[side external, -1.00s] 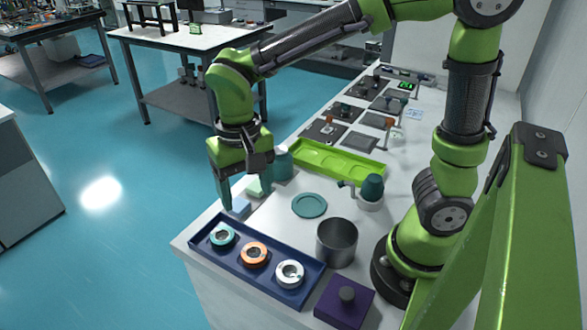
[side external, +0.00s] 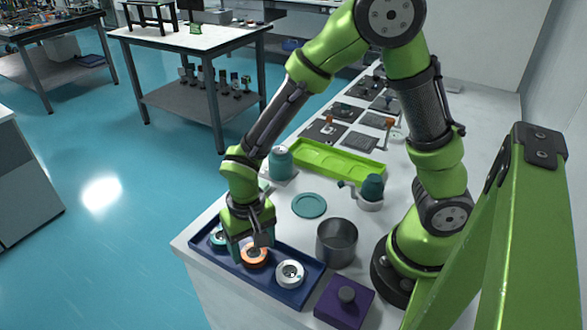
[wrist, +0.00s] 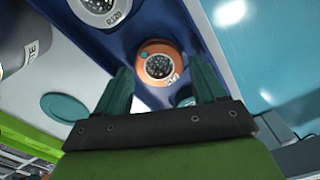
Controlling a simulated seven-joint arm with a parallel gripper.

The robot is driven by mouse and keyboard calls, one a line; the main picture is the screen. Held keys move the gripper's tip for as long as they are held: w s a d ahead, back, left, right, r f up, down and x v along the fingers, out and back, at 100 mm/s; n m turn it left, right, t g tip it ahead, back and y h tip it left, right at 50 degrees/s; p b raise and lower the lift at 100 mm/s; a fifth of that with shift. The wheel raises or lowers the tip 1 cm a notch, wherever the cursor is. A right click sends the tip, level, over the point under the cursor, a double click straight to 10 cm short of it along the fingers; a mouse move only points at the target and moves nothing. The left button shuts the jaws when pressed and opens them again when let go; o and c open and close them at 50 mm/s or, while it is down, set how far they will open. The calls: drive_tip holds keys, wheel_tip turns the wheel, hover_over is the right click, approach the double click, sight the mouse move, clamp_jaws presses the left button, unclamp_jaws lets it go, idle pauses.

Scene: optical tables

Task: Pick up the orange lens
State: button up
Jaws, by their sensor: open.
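The orange lens (side external: 254,256) is a ring-shaped disc with a dark centre, lying in the middle of the blue tray (side external: 305,297). A teal lens (side external: 217,238) lies to its left and a white lens (side external: 290,273) to its right. I cannot tell the exact height of the fingertips above the lens.
A grey metal cup (side external: 337,243) stands behind the tray, near a teal disc (side external: 309,205). A purple box with a knob (side external: 344,302) is right of the tray. A teal can (side external: 281,163) and a green tray (side external: 335,162) are farther back.

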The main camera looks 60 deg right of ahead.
drive_tip(key=shift+f, duration=0.55)
